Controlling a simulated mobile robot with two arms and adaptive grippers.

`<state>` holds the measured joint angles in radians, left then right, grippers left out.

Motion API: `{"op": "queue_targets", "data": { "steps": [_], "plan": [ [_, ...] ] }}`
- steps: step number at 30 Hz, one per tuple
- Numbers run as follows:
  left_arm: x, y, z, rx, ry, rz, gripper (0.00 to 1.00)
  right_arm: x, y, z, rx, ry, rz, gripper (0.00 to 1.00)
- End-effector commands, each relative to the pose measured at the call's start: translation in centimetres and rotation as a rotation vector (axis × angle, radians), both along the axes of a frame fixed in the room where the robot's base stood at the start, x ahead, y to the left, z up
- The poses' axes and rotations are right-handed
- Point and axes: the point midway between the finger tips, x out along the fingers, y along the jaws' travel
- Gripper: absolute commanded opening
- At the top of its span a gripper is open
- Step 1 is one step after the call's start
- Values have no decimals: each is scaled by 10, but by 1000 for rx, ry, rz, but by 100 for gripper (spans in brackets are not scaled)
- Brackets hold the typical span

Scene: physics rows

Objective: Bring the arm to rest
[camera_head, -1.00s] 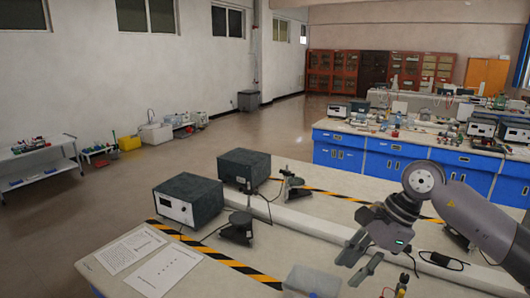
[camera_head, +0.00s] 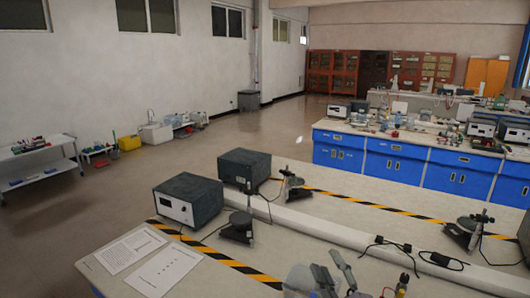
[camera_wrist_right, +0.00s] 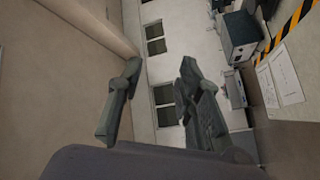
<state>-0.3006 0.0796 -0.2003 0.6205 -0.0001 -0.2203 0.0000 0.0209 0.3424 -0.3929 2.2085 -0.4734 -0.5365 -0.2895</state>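My right gripper (camera_head: 327,262) shows at the bottom edge of the head view, low in front of the near table (camera_head: 340,205), with its fingers pointing up. Its arm is out of the picture below. In the right wrist view the two fingers (camera_wrist_right: 160,68) stand well apart with nothing between them, so it is open and empty. My left gripper is in neither view.
The near table holds two dark boxes (camera_head: 188,200) (camera_head: 245,169), small stands (camera_head: 237,228) (camera_head: 467,231), paper sheets (camera_head: 164,270) and a black cable adapter (camera_head: 440,260). A clear container (camera_head: 298,279) is close by the right gripper. Blue-fronted benches (camera_head: 385,162) stand behind.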

Motion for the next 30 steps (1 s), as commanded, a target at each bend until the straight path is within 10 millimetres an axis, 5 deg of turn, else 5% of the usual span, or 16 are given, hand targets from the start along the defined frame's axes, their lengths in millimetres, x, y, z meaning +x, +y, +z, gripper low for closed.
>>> {"op": "queue_targets", "data": {
  "steps": [3, 9, 15, 22, 30],
  "plan": [
    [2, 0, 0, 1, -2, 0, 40, -34, -36, -82, 211, 345, -152, 33],
    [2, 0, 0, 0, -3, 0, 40, -122, -65, -184, 451, 814, -366, 33],
    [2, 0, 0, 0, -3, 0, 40, -203, -71, -233, 573, 1118, -513, 33],
    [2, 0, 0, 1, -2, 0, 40, -284, -70, -258, 656, 1386, -646, 33],
    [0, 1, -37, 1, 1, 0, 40, -266, -68, -370, 638, 1406, -652, 33]
  ]
}}
